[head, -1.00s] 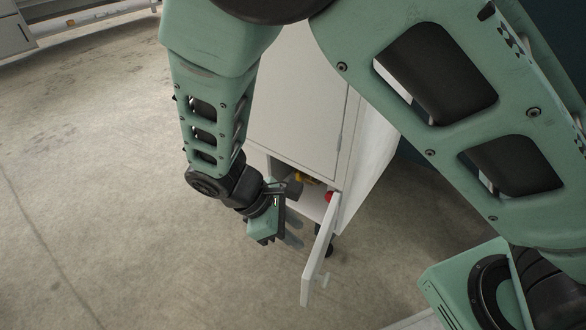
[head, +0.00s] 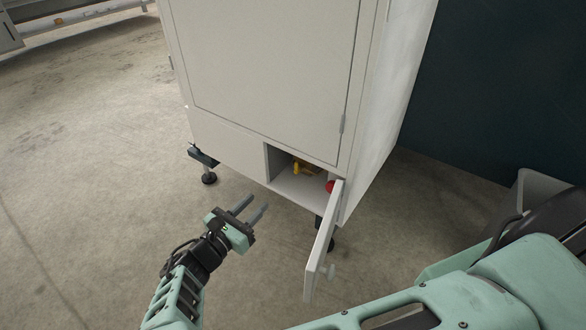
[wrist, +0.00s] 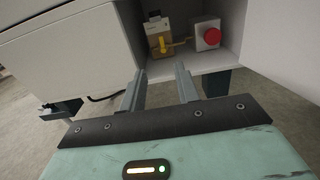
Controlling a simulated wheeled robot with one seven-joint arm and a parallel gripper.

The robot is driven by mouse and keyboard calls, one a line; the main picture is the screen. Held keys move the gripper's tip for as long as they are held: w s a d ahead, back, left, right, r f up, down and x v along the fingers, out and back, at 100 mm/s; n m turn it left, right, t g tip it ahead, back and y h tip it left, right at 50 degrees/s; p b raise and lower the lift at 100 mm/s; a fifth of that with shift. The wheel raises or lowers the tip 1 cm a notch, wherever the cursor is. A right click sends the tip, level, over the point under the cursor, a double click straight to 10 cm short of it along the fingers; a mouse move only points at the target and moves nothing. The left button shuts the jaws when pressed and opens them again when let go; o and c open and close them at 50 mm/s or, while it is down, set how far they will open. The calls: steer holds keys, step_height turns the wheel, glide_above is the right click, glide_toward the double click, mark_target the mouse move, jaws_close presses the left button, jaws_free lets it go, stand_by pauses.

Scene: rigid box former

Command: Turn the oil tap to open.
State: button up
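The oil tap is a yellow lever (wrist: 161,45) on a brassy block inside a low open compartment; it also shows in the head view (head: 296,168). In the wrist view its handle stands roughly upright, with a yellow piece running right toward a white box. My gripper (wrist: 160,84) is open and empty. Its two grey fingers point toward the compartment from in front of it, apart from the tap. In the head view my gripper (head: 256,207) is low, to the left of the opening.
A red round button (wrist: 212,35) on a white box sits right of the tap. The open compartment door (head: 320,245) juts out on the right. The pale cabinet (head: 265,70) stands on feet. Open concrete floor (head: 80,180) lies to the left.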

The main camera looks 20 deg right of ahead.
mark_target(296, 164)
steer(key=b+x, duration=0.3)
steer(key=x, duration=0.4)
steer(key=b+x, duration=0.4)
steer(key=x, duration=0.4)
steer(key=shift+w+d+f, duration=0.1)
steer(key=shift+d+f, duration=0.15)
steer(key=shift+w+d+r+b, duration=0.2)
steer(key=shift+w+d+b, duration=0.3)
steer(key=shift+d, duration=0.15)
jaws_close()
